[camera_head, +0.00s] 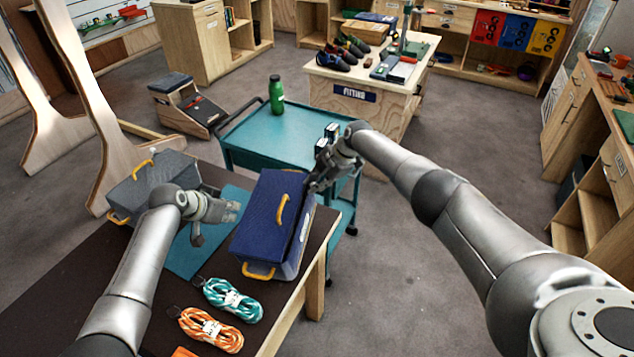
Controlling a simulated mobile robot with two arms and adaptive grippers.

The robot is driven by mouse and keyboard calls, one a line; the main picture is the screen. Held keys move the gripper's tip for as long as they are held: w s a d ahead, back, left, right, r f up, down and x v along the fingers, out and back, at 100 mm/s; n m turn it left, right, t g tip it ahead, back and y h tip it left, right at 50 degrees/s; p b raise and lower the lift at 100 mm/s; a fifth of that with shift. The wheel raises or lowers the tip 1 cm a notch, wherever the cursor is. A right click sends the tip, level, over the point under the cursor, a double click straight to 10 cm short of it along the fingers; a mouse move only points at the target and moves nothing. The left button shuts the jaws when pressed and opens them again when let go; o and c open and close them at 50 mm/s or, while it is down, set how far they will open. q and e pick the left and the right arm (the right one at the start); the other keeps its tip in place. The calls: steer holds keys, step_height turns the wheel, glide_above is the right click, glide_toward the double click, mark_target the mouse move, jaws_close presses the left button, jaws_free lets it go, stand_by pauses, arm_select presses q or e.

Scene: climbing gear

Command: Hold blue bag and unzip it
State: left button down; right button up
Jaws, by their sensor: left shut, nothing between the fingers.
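The blue bag (266,215) is a dark blue box-shaped bag with yellow handles and a grey lower side. It stands on the dark table near its right edge. Its lid looks closed; no zip pull can be made out. My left gripper (236,208) is shut and empty, just left of the bag, over the teal mat. My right gripper (316,180) is at the bag's upper right edge, close to it or touching. Its fingertips are small and partly hidden, so I cannot tell whether they hold anything.
A grey bag (150,182) with yellow handles stands left on the table (62,290). A teal rope (232,299) and an orange rope (210,330) lie in front of the blue bag. A teal cart (265,137) with a green bottle (276,94) stands behind.

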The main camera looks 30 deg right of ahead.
steer(key=o, duration=0.5)
steer(key=shift+o, duration=0.2)
steer(key=v, duration=1.2)
